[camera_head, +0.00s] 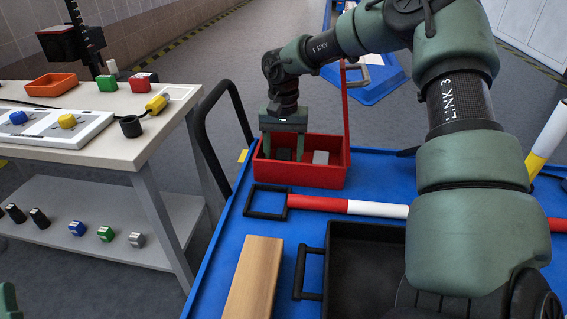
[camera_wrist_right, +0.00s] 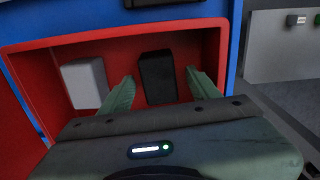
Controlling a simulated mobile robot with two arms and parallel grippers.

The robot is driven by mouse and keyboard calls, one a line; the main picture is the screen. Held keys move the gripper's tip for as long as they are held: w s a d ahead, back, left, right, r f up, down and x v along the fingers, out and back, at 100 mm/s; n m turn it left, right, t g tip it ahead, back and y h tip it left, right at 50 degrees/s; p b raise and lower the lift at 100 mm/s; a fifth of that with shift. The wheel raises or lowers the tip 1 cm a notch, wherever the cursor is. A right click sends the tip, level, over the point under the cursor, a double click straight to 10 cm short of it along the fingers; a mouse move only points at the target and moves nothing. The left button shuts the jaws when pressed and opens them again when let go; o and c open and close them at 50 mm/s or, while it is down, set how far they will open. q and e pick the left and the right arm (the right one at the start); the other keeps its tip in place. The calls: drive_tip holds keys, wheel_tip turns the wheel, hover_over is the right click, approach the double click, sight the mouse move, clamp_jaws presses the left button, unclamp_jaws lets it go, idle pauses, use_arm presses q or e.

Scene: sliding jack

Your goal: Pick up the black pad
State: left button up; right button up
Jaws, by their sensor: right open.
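The black pad (camera_wrist_right: 157,77) stands in the open red box, near its wall. It shows as a small dark block in the head view (camera_head: 283,154). My right gripper (camera_head: 284,148) reaches down into the box from above.
A light grey block (camera_wrist_right: 84,82) stands in the red box (camera_head: 331,178) beside the pad. The box's raised lid (camera_head: 346,108) is at its right. A red-white bar (camera_head: 375,209), a wooden block (camera_head: 255,279) and a black tray (camera_head: 345,236) lie nearby on the blue surface.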

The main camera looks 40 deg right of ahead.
drive_tip(key=shift+f, duration=0.15)
drive_tip(key=c, duration=1.3)
clamp_jaws()
